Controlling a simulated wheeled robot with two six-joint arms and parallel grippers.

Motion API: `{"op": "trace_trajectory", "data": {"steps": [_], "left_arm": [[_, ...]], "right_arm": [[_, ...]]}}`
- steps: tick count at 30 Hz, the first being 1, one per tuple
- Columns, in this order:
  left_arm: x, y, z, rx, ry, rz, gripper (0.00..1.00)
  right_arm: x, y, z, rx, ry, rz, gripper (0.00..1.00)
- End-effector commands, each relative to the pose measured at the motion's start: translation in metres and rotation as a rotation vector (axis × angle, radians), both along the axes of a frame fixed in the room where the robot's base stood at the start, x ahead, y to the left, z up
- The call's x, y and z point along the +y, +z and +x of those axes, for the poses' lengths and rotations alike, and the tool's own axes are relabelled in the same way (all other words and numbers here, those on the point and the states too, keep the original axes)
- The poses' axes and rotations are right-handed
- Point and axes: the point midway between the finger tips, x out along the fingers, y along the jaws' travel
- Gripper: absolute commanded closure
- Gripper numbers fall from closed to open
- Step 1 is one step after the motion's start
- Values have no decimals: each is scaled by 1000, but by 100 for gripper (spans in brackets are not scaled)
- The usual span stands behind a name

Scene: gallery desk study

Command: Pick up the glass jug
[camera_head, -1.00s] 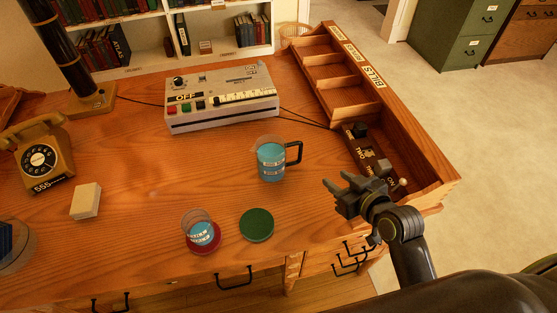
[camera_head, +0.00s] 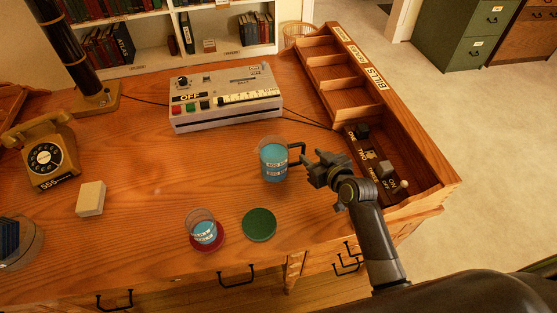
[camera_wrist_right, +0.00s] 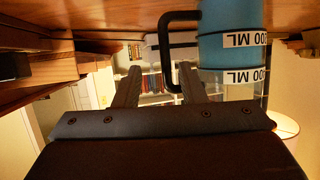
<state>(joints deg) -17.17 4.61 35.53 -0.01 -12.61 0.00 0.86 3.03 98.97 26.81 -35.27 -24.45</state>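The glass jug (camera_head: 273,163) stands upright on the desk, holding blue liquid, with white labels and a black handle (camera_head: 301,147) on its right side. It also shows in the right wrist view (camera_wrist_right: 228,45), where its handle (camera_wrist_right: 163,55) appears between the two fingers. My right gripper (camera_head: 309,166) is just right of the jug, with its fingertips close to the handle. In the right wrist view the gripper (camera_wrist_right: 160,84) is open, its fingers apart. I cannot tell whether a finger touches the handle. My left gripper is not in view.
A small glass beaker (camera_head: 203,230) on a red coaster (camera_head: 208,246) and a green coaster (camera_head: 259,225) lie in front. A grey device (camera_head: 225,98) stands behind. A wooden tray (camera_head: 420,172) with a switch box (camera_head: 367,154) borders the right. A telephone (camera_head: 40,153) is at left.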

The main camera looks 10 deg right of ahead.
Motion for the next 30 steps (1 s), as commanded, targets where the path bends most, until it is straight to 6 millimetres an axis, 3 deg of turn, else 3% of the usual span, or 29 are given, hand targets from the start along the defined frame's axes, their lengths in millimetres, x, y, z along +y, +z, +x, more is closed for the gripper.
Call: {"op": "trace_trajectory", "data": {"steps": [18, 27, 30], "left_arm": [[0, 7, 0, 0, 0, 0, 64], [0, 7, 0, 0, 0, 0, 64], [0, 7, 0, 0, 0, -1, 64]], "right_arm": [[19, -29, 40, 0, 0, -1, 63], [20, -30, 42, 0, 0, 0, 63], [20, -30, 42, 0, 0, 0, 75]]}}
